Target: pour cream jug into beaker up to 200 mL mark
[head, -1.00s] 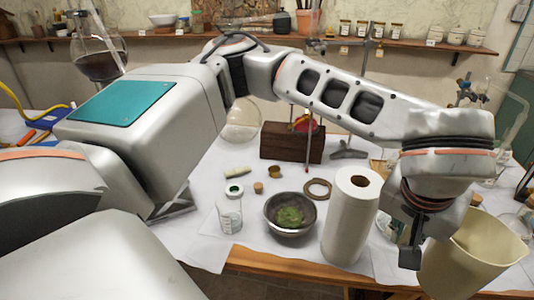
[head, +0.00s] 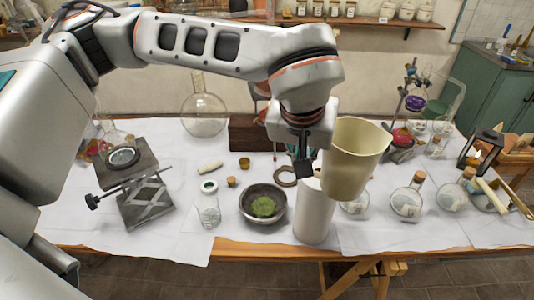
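The cream jug (head: 352,160) is a tall, pale yellow vessel, held in the air over the table, roughly upright with a slight tilt. My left gripper (head: 308,168) is at the jug's left side and appears shut on it; the contact is partly hidden. The inside of the jug shows only near the rim, so its fill cannot be told. A small clear glass vessel (head: 209,213) stands at the front left of the table; I cannot tell whether it is the beaker, and no 200 mL mark is readable. My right gripper is not in view.
Stoppered flasks (head: 406,203) stand to the right, a lab jack (head: 146,203) at the left.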

